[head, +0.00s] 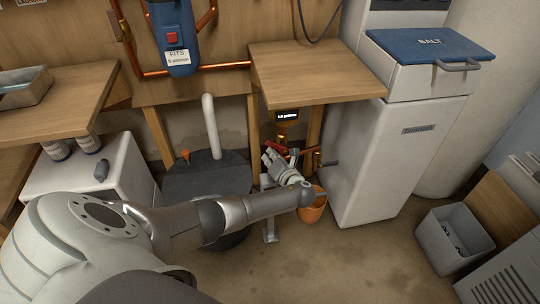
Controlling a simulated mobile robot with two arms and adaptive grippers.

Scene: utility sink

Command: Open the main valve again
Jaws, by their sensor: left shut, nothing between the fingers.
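The valve has a small red handle (273,147), low on the brass pipework under the wooden bench. A brass meter (287,117) with a lit dark display sits just above it. My left gripper (267,158) is shut and empty, with its fingertips close by the red handle, just below it in the picture. I cannot tell whether they touch it. My gripper and wrist hide part of the pipework. My right gripper is out of view.
An orange bucket (313,206) stands on the floor beside my left wrist. A dark tank (205,174) with a pale pipe is left of the valve. A white softener cabinet (385,165) stands to the right. The wooden bench (310,75) overhangs the pipework. Front floor is clear.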

